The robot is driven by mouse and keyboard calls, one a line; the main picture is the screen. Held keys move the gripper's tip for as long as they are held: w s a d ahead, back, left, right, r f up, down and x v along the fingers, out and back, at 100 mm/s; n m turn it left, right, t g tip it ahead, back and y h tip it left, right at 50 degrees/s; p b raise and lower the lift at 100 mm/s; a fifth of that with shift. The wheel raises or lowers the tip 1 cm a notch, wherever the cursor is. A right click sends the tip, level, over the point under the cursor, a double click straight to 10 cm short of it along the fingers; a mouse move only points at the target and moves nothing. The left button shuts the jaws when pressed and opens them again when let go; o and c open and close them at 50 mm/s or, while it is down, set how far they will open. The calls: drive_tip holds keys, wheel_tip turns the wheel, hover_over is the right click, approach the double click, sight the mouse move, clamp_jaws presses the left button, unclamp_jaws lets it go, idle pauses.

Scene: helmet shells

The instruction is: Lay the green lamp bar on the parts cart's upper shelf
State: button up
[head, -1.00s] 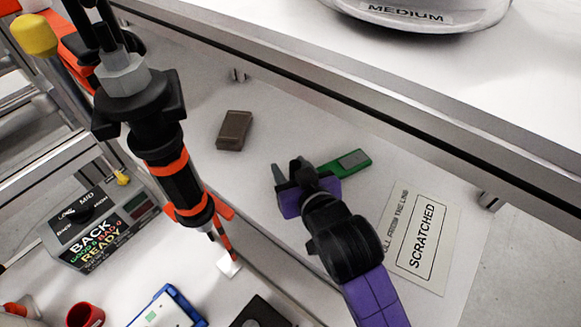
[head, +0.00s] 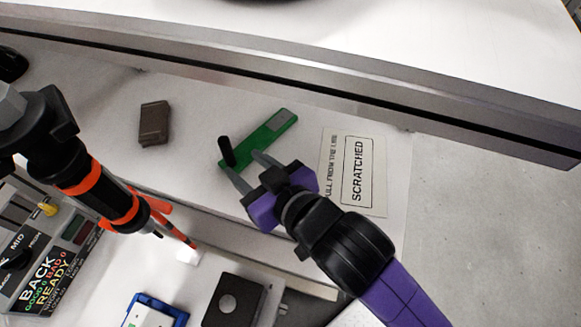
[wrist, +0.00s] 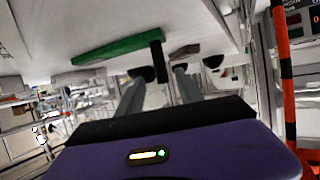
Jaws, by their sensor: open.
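The green lamp bar (head: 270,133) lies flat on a white surface below a higher white ledge. It has a grey patch near its far right end and a short black post (head: 226,151) standing at its near left end. My gripper (head: 241,164) is open and empty, its two grey fingers pointing at the post end of the bar, just short of it in the picture. In the wrist view the bar (wrist: 112,50) shows beyond my gripper (wrist: 160,73), with the post between the fingertips in the picture. Contact cannot be told. I cannot identify the parts cart's upper shelf.
A brown block (head: 154,123) lies left of the bar, and a SCRATCHED sign (head: 358,172) right of it. A metal-edged white ledge (head: 330,75) overhangs behind. An orange-and-black tool (head: 105,195) hangs at left. A dark box (head: 233,300) and blue tray (head: 150,308) are in front.

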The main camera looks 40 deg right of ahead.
drive_tip(key=shift+s+d+f, duration=0.1)
drive_tip(key=shift+s+f, duration=0.1)
drive_tip(key=shift+f, duration=0.05)
drive_tip(key=shift+y, duration=0.3)
drive_tip(key=s+d+f, duration=0.1)
drive_tip(key=s+f, duration=0.1)
drive_tip(key=s, duration=0.1)
drive_tip(key=s+d+f, duration=0.1)
drive_tip(key=s, duration=0.3)
drive_tip(key=s+d+f, duration=0.1)
drive_tip(key=s+f, duration=0.1)
drive_tip(key=s, duration=0.2)
drive_tip(key=shift+f, duration=0.3)
drive_tip(key=s+d+r+t+h, duration=0.1)
drive_tip(key=s+d+r, duration=0.1)
drive_tip(key=s, duration=1.1)
drive_tip(key=shift+s+d, duration=0.4)
drive_tip(key=shift+d, duration=0.2)
drive_tip(key=shift+f, duration=0.1)
